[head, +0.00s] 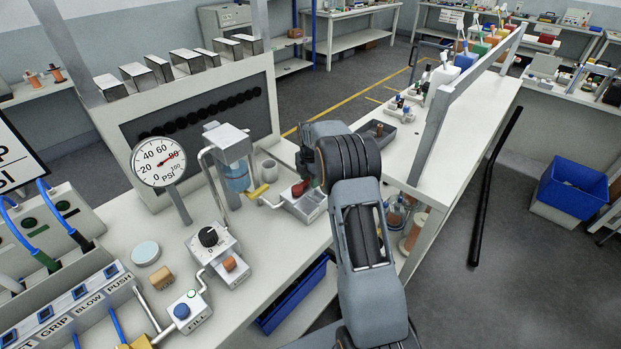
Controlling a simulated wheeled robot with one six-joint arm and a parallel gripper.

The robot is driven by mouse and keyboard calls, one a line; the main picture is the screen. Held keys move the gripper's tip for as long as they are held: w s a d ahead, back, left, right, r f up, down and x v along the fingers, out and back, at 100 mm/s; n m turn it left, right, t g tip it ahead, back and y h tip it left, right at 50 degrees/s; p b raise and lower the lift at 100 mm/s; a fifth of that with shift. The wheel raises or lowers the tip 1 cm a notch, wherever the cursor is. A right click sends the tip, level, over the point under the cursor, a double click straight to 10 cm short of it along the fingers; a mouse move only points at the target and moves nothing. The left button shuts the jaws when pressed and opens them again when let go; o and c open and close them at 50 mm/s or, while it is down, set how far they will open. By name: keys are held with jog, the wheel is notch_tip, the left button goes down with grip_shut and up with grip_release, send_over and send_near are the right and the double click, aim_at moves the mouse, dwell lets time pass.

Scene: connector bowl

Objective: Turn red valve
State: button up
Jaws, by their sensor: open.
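A small red valve handle (299,189) sits on a light grey block (305,206) near the bench's right edge. My gripper (307,168) is just above and slightly right of the red handle. The jaws are open, and I see nothing held between them. My wrist hides part of the area behind and to the right of the handle. I cannot tell whether a fingertip touches the handle.
A clear cylinder with blue liquid (236,176) stands left of the valve, with a yellow lever (258,191) between. A pressure gauge (159,162) stands farther left. A black dial (208,237) and a blue button (181,311) are nearer. Bare bench lies in front of the valve.

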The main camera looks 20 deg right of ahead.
jog(key=shift+c, duration=0.4)
grip_shut()
